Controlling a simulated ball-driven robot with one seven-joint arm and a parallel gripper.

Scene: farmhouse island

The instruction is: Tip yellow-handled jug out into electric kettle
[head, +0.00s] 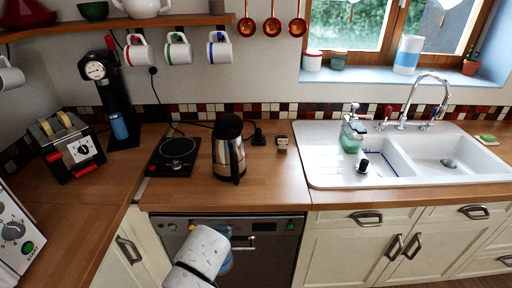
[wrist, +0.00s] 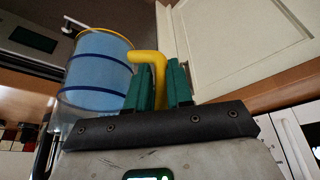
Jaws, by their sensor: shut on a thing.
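The electric kettle (head: 229,158), silver with a black lid and handle, stands upright on the wooden counter in the head view. The yellow-handled jug (wrist: 95,72) is a clear cylinder with dark blue bands, a yellow rim and blue inside; its rim is toward the top of the wrist view. My gripper (wrist: 160,82), with green fingers, is shut on the jug's yellow handle. In the head view my pale arm hides most of the jug, leaving a blue patch (head: 227,262) in front of the dishwasher, apart from the kettle. The kettle's opening cannot be made out.
A black hot plate (head: 173,156) lies left of the kettle. A small grey item (head: 282,143) and a black plug sit to its right, then the white sink (head: 330,172). Mugs (head: 178,50) hang above.

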